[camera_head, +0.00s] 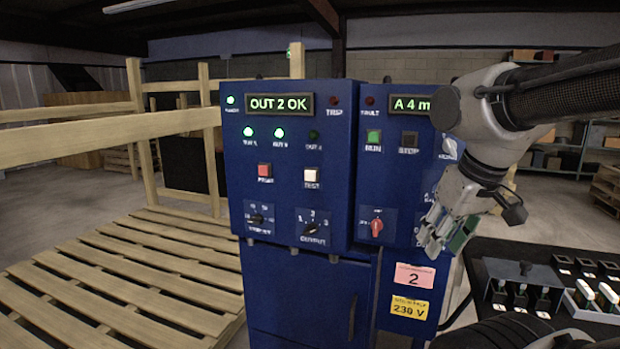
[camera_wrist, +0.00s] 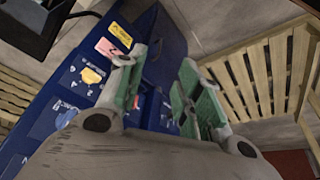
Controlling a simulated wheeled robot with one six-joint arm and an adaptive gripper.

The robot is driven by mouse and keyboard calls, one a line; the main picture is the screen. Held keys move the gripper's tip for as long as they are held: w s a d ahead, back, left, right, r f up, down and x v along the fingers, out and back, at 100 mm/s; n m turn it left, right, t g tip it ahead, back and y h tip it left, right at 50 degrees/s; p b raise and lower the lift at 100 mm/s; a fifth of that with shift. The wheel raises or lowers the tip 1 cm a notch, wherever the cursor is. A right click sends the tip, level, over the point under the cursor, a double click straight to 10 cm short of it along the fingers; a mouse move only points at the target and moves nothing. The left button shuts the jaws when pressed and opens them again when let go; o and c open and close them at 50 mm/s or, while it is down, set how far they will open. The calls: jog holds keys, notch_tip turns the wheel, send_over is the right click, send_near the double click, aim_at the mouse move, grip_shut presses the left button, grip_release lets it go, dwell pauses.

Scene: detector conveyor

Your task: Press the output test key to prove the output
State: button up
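The blue cabinet (camera_head: 290,285) has a white key (camera_head: 311,175) marked TEST on its left panel, beside a red key (camera_head: 264,170). The display (camera_head: 280,105) above reads OUT 2 OK. Two green lamps below it are lit, and the third is dark. The output selector (camera_head: 312,228) is a black knob below the white key. My gripper (camera_head: 445,238) is in front of the cabinet's right side, right of the white key and lower. In the wrist view, the green-padded fingers of my gripper (camera_wrist: 160,88) stand apart with nothing between them. The white key is not discernible there.
The right panel has a green key (camera_head: 373,137), a dark key (camera_head: 409,140) and a red rotary switch (camera_head: 377,228). A black console (camera_head: 490,255) with several switches stands at the right. A wooden pallet (camera_head: 130,270) and wooden rails (camera_head: 100,130) are at the left.

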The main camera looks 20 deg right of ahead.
grip_shut()
dwell(1.1)
